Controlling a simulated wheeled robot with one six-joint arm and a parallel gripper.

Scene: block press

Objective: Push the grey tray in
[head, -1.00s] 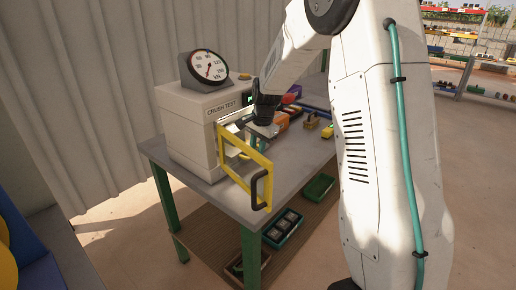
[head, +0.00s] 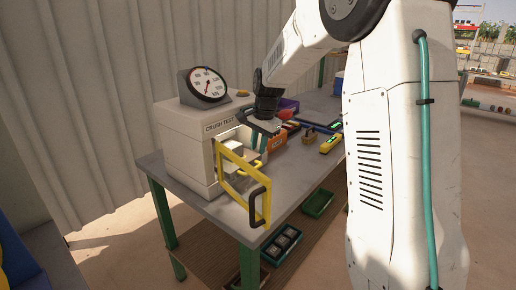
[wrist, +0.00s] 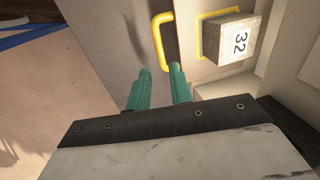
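The grey tray (wrist: 206,70) shows in the wrist view beyond my fingers, with a yellow square outline and a yellow handle (wrist: 158,42) at its left side. In the head view my gripper (head: 262,138) is in front of the crush test machine (head: 187,145). The tray is mostly hidden there by my gripper and the door.
The machine's yellow-framed door (head: 245,190) stands open, with a dark handle. A round dial (head: 203,84) sits on top of the machine. Green trays (head: 281,244) are below.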

